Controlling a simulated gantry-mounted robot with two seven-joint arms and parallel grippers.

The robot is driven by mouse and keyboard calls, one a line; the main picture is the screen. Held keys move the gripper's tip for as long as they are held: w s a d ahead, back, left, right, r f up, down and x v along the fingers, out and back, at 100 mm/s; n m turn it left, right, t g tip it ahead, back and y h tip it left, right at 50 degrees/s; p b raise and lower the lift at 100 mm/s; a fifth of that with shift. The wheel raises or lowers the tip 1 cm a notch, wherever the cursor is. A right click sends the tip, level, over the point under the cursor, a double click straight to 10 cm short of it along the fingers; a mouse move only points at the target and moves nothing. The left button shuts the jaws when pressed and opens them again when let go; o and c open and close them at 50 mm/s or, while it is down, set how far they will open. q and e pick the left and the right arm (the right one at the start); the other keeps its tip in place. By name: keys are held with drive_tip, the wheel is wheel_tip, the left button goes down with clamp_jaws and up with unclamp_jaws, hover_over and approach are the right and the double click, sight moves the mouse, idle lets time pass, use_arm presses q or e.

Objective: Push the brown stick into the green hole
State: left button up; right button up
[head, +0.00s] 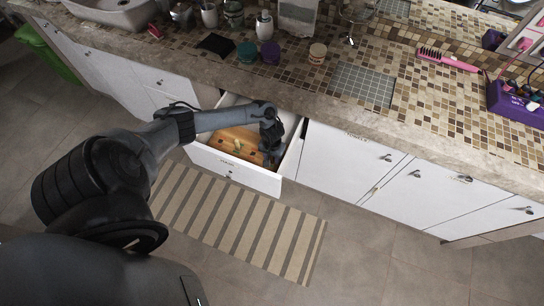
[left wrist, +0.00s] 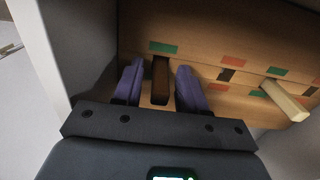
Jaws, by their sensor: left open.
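A wooden block (left wrist: 200,25) with coloured patches lies in the open drawer, and it also shows in the head view (head: 228,140). The brown stick (left wrist: 160,80) shows between my left gripper's two purple fingers. My left gripper (left wrist: 160,85) is open around it, with a gap on each side. A green patch (left wrist: 163,47) is just beyond the stick's far end, and another green patch (left wrist: 278,71) is to the right. I cannot tell how deep the stick sits. In the head view my left gripper (head: 271,153) reaches down into the drawer's right part. My right gripper is not in view.
A pale stick (left wrist: 285,101) stands out of the block at the right. The drawer's white front (head: 234,173) and side walls surround the gripper. The stone counter edge (head: 300,103) is just behind. A striped rug (head: 235,220) lies on the floor.

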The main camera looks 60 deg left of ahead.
use_arm(q)
drive_tip(key=shift+r, duration=0.1)
wheel_tip(320, 180, up, 12)
drive_tip(key=p, duration=0.4)
drive_tip(key=shift+f+p, duration=0.25)
drive_tip(key=shift+p, duration=0.15)
drive_tip(key=d+r+m+t, duration=0.3)
drive_tip(key=d+m+t, duration=0.35)
drive_tip(key=d, duration=1.65)
drive_tip(key=s+r+m+g, duration=0.3)
drive_tip(key=s+r, duration=0.8)
drive_tip(key=shift+s+d, duration=0.3)
drive_tip(key=shift+d, duration=0.15)
